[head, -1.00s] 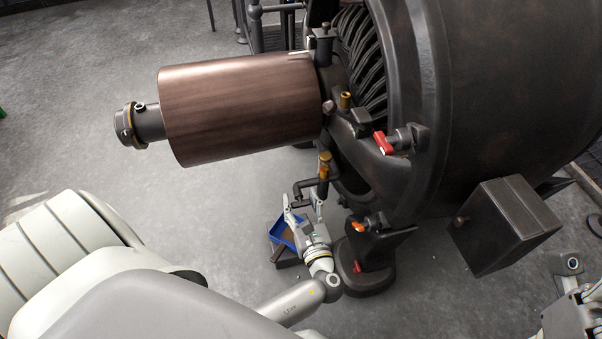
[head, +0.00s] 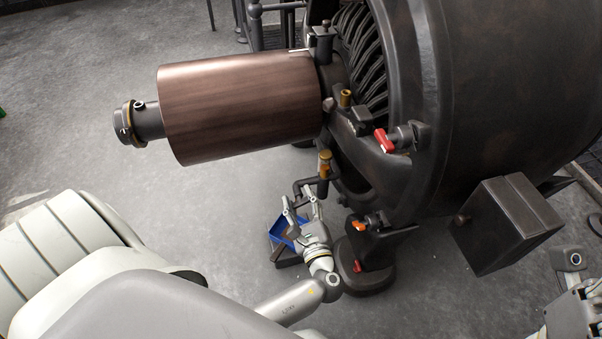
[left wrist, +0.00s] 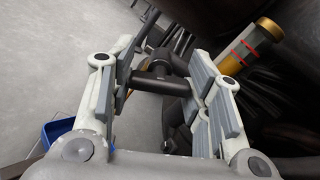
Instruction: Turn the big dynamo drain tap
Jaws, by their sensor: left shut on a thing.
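The big dynamo (head: 500,90) fills the right side of the head view. On its lower front, a dark pipe with a brass collar (head: 325,163) carries the dark drain tap (head: 303,187). My left gripper (head: 301,202) is at the tap from below. In the left wrist view, the tap's dark T-shaped bar (left wrist: 160,83) lies between the finger pads of my left gripper (left wrist: 164,82), which is shut on it. The brass collar with red bands (left wrist: 246,47) stands beyond the right finger. Part of my right gripper (head: 575,300) shows at the lower right edge; its jaws are unclear.
A blue tray (head: 277,226) sits on the floor below the tap. Red (head: 384,140) and orange (head: 358,226) handles stick out of the dynamo nearby. A large brown drum (head: 240,107) overhangs on the left. The floor at left is clear.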

